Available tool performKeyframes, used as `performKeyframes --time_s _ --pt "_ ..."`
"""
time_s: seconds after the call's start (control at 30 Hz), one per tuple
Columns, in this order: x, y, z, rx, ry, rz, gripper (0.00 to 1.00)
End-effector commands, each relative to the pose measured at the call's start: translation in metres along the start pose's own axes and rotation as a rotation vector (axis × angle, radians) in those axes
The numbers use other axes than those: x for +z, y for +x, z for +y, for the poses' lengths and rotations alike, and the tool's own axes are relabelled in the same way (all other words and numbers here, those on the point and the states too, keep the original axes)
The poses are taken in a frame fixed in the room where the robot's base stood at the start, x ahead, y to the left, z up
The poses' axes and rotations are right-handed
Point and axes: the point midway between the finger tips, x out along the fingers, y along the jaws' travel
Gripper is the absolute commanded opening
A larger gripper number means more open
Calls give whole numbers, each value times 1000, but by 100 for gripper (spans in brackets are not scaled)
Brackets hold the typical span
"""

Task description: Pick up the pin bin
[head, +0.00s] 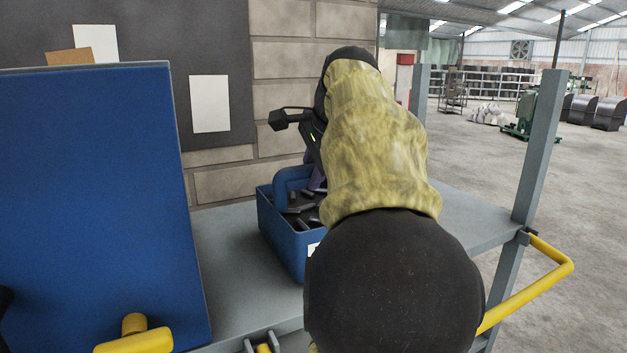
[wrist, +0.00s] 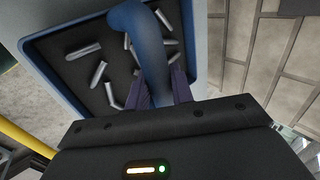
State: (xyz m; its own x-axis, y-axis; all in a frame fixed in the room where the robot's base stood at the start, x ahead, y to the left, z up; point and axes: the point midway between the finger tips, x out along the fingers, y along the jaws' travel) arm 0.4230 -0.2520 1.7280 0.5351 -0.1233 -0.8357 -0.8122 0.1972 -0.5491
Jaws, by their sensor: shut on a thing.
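The pin bin (head: 283,237) is a blue open box with a raised blue handle across its top. It sits on, or very close above, the grey shelf; I cannot tell which. Several grey metal pins (wrist: 101,74) lie on its dark floor. In the wrist view the blue handle (wrist: 147,45) runs between the fingers of my gripper (wrist: 165,88), which is shut on it. In the head view my yellow-covered arm hides the bin's right side and most of the gripper.
The grey shelf (head: 232,270) has free room left of the bin. A large blue panel (head: 95,200) stands at the left. A grey post (head: 541,150) and a yellow rail (head: 535,290) are at the right. A block wall (head: 285,70) rises behind.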

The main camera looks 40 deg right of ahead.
Motion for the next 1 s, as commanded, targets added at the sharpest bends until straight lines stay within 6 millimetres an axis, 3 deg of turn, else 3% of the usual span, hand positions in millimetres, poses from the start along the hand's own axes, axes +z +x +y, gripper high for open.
performKeyframes --time_s 0.53,1.0 --pt "1 -58 -38 -14 -5 6 0" --pt "1 -77 -50 -13 -3 7 0"
